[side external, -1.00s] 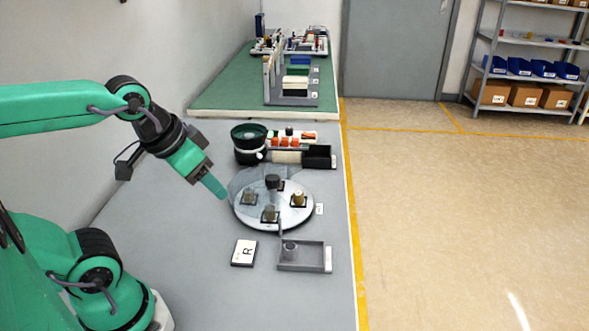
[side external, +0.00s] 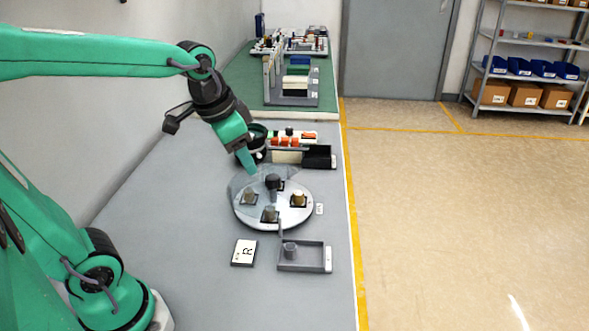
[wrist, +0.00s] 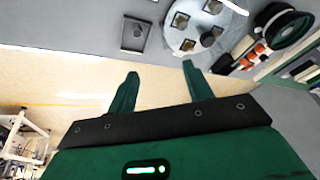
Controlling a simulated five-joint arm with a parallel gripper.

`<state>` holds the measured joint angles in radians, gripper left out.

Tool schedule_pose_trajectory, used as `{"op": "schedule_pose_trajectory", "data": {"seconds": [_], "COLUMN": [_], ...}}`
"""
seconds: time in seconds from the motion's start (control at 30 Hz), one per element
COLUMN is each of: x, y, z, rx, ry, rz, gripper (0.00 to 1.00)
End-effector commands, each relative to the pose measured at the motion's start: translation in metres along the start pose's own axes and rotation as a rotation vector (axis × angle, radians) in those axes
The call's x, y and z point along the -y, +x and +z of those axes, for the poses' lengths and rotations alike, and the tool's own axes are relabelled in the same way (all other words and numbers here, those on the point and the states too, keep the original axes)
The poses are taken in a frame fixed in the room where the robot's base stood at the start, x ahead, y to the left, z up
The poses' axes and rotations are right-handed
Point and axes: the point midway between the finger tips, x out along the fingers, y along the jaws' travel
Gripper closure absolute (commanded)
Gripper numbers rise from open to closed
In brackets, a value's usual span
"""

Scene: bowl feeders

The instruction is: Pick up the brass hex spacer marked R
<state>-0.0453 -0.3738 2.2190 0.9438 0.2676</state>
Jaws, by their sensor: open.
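A round pale turntable (side external: 244,220) carries several small hex pieces on dark square seats. One on the right looks brass (side external: 298,199); another sits at the front (side external: 270,214) and another at the left (side external: 249,198). I cannot read any letter on them. A white card marked R (side external: 243,252) lies in front of the turntable. My gripper (side external: 249,164) is above the turntable's far left part, apart from the pieces. In the wrist view my gripper (wrist: 160,69) has its fingers spread with nothing between them, and the turntable (wrist: 171,38) shows beyond the right fingertip.
A grey tray (side external: 302,268) with one small grey piece (side external: 290,249) stands at the front right. A clear cover (side external: 238,182) lies over the turntable's left part, with a dark knob (side external: 272,181) at its centre. A dark bowl feeder (side external: 258,132) and a black bin (side external: 318,157) stand behind.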

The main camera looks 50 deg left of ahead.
Motion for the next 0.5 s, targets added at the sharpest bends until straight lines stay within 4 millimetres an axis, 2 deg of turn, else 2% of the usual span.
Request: {"op": "schedule_pose_trajectory", "data": {"seconds": [0.2,0.5], "x": [0.017,0.039], "y": [0.022,0.062], "z": [-0.033,-0.072], "rx": [0.064,0.143], "ry": [0.096,0.23], "rz": [0.015,0.047], "gripper": [0.49,0.49]}}
